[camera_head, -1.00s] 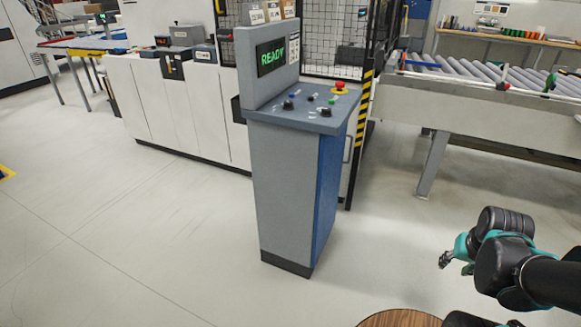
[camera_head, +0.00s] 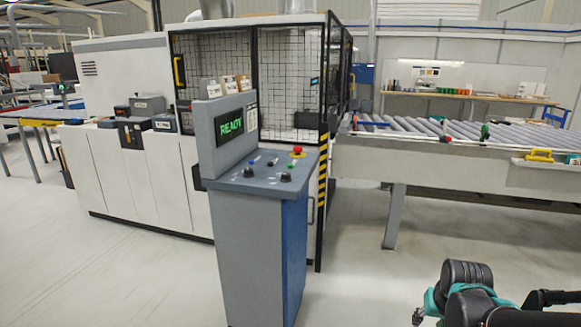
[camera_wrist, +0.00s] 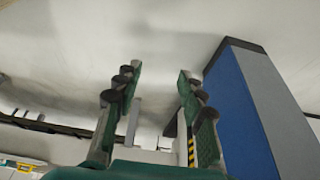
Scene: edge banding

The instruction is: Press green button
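The grey and blue control console (camera_head: 250,250) stands upright at the middle of the head view, with a screen (camera_head: 230,124) reading "READY". On its sloped top, a small green button (camera_head: 291,165) sits near the red emergency stop (camera_head: 297,150) on its yellow base. My gripper (camera_head: 418,317) is at the lower right of the head view, well apart from the console. In the wrist view my gripper (camera_wrist: 160,71) is open, its two green fingers spread with nothing between them. The console's side (camera_wrist: 235,110) shows at the right there; the buttons are out of that view.
Black knobs (camera_head: 286,178) and a blue button share the panel. A caged machine (camera_head: 215,65) stands behind the console. A roller conveyor (camera_head: 440,145) with a grey leg (camera_head: 394,217) is at the right. The floor (camera_head: 355,270) between console and arm is clear.

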